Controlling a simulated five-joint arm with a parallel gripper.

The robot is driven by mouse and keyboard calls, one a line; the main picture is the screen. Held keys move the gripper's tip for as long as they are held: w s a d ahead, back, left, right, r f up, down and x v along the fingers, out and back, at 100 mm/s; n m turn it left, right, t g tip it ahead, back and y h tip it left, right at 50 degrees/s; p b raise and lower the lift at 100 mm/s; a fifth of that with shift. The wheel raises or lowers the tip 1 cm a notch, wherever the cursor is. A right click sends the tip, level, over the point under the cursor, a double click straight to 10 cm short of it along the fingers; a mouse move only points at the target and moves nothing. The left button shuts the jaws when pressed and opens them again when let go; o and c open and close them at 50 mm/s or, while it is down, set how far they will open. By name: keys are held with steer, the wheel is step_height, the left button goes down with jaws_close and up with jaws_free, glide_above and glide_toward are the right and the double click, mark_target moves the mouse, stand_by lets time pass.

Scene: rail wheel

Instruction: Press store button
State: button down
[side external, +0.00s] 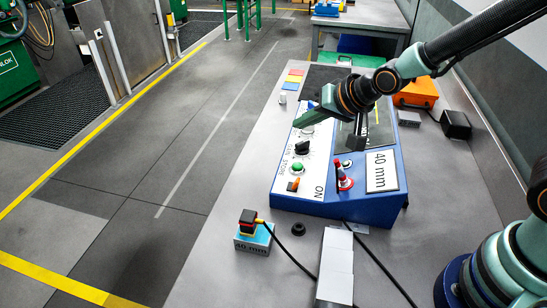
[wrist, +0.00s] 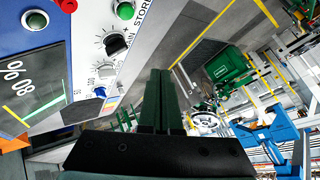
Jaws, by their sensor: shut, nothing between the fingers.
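The blue instrument box (side external: 340,205) has a pale control panel down its left side. The green store button (side external: 297,167) sits near the panel's front end, beside the word STORE. It also shows in the wrist view (wrist: 125,11) at the top, cut close by the frame edge. My gripper (side external: 297,123) points left above the panel's far part, beyond the button and apart from it. In the wrist view my dark green fingers (wrist: 160,73) are together and empty. The button is not covered by my gripper in either view.
Black knobs (side external: 303,150) stand behind the button and an orange switch (side external: 293,185) in front. A red-and-white part (side external: 343,181) and the screen (wrist: 37,82) lie to the side. A blue block marked 40 mm (side external: 253,240) and a cable stand in front.

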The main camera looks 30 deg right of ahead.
mark_target(295, 165)
steer(key=shift+f, duration=0.1)
steer(key=shift+f, duration=4.3)
steer(key=shift+f, duration=0.1)
steer(key=shift+a+f, duration=0.1)
steer(key=shift+f, duration=0.25)
steer(key=shift+s+f, duration=0.2)
steer(key=shift+f, duration=0.6)
steer(key=shift+r, duration=1.05)
steer(key=shift+w+r, duration=0.1)
